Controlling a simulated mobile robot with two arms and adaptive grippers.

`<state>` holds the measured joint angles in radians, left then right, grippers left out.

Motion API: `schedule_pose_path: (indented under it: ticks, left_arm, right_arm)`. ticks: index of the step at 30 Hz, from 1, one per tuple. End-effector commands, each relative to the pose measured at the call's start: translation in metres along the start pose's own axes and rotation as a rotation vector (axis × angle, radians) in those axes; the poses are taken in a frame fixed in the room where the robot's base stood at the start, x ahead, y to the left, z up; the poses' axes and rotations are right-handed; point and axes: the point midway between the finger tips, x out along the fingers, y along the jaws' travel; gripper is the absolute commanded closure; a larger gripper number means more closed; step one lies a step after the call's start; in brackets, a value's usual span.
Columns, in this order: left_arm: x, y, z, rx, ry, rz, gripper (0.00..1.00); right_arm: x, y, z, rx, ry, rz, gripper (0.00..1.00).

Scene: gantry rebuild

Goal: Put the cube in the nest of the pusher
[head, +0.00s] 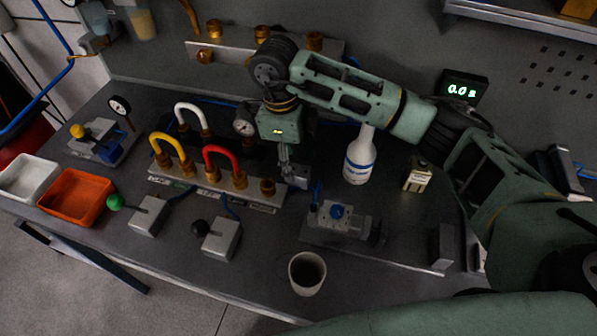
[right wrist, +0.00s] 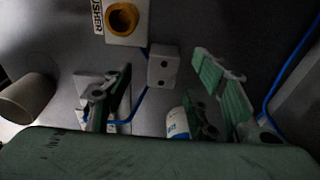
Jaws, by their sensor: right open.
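A small pale grey block with two dark dots, which looks like the cube (right wrist: 163,65), shows between the fingers in the right wrist view. In the head view I cannot separate it clearly from my gripper. My right gripper (head: 294,178) is open and points down, just behind the pusher; its spread fingers (right wrist: 162,82) also show in the right wrist view. I cannot tell how far above the cube they are. The pusher (head: 347,231), a grey unit with a blue knob on a flat plate, lies front right of the gripper. I cannot make out its nest. My left gripper is not in view.
The manifold (head: 160,180) with yellow, red and white hoses stands left of the gripper. A white bottle (head: 358,165) and a small box (head: 417,178) stand behind the pusher. A white cup (head: 307,273) stands near the front edge. Orange (head: 75,205) and white trays are far left.

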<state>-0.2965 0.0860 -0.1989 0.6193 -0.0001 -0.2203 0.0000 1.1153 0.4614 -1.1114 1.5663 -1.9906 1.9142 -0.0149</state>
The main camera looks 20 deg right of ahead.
Motion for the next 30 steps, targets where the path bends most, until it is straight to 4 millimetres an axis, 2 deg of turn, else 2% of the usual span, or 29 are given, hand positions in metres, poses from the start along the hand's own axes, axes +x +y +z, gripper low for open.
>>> schedule_pose_path:
  ticks: [1,3,7,16,30]
  left_arm:
    - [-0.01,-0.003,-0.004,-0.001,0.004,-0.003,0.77]
    - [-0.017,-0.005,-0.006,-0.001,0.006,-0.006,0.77]
    - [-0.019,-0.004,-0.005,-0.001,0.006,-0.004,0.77]
    - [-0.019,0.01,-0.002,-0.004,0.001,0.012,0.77]
    - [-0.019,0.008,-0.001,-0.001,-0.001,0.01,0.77]
  right_arm:
    - [0.004,-0.001,-0.003,0.003,0.005,0.005,0.47]
    - [0.015,-0.004,-0.004,0.003,0.005,0.005,0.47]
    - [0.033,-0.004,-0.003,0.001,0.003,0.003,0.47]
    - [0.04,-0.005,-0.002,0.0,0.0,0.001,0.47]
    - [0.039,-0.005,-0.002,0.001,0.0,0.001,0.88]
